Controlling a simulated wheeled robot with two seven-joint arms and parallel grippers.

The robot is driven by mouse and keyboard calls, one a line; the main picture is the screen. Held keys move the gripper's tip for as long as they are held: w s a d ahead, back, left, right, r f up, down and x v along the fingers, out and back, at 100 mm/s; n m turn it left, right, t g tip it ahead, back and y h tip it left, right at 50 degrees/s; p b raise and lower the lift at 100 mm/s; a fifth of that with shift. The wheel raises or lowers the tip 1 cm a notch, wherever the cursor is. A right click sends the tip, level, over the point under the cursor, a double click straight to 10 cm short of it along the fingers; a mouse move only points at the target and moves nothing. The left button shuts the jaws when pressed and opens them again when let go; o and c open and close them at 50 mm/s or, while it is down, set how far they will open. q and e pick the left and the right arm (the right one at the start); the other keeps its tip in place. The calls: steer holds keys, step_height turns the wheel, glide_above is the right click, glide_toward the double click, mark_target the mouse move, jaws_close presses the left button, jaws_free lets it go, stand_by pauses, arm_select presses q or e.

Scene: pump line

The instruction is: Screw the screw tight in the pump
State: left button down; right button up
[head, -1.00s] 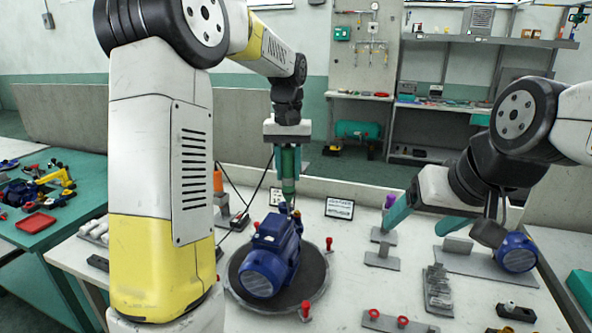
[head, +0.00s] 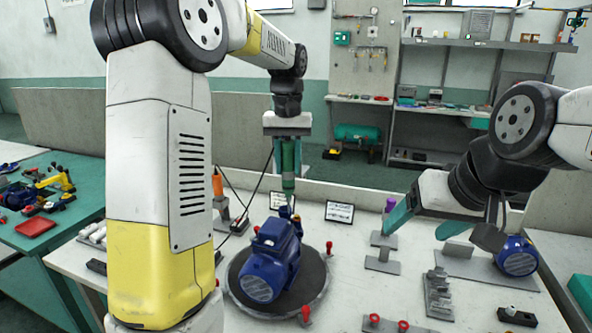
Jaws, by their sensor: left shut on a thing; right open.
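The blue pump (head: 270,262) sits on a dark round turntable (head: 312,285) in the middle of the table. My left gripper (head: 288,150) is above the pump, pointing down, shut on a green screwdriver (head: 288,168). The tool's lower end is at the top rear of the pump. The screw itself is too small or hidden to make out there. My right gripper (head: 424,222) is open and empty at the right, its teal fingers spread, one of them close to the purple-topped tool in its stand.
A purple-topped tool (head: 389,207) stands in a holder. An orange-handled tool (head: 217,184) stands at left behind my arm. Another blue motor part (head: 517,256) lies on a grey plate at right. A grey rack (head: 438,293) stands in front.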

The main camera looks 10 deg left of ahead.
mark_target(288, 152)
arm_select(q)
steer(key=shift+r, duration=1.55)
